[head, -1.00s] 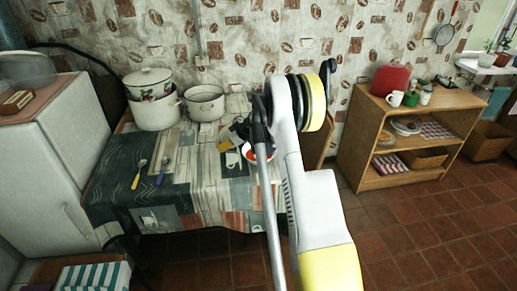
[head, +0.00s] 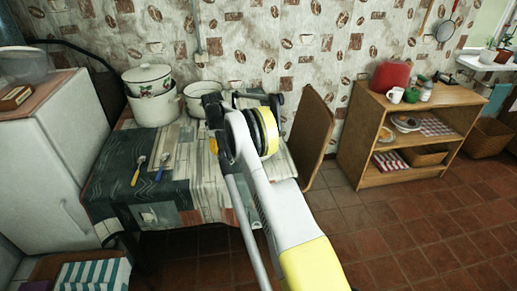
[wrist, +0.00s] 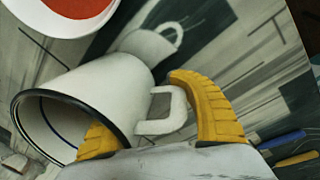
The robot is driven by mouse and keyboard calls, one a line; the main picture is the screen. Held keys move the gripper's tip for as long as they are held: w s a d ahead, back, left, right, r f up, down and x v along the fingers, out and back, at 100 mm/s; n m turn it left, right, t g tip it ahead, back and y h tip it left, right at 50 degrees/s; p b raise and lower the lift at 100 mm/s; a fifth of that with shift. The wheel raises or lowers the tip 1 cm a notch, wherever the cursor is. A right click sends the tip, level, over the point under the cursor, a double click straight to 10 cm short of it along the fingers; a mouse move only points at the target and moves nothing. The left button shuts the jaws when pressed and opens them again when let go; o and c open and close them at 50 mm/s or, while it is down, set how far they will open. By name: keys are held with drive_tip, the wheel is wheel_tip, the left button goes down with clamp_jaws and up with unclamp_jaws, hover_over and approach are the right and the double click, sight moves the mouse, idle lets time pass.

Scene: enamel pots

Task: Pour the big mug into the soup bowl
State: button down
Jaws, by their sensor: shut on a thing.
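The big mug (wrist: 95,85) is white with a dark rim and lies across the wrist view, its mouth facing lower left. My gripper (wrist: 140,105) is shut on it, one yellow finger by the handle and the other at the rim. Its contents cannot be made out. The soup bowl (wrist: 35,20), white with red soup inside, is partly in view at the upper left, beyond the mug and apart from it in the picture. In the head view my gripper (head: 213,143) is over the table; the arm hides the mug and bowl.

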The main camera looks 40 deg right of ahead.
drive_tip(key=shift+r, duration=0.1)
drive_tip(key=shift+r+p, duration=1.15)
drive_tip(key=shift+r, duration=1.2)
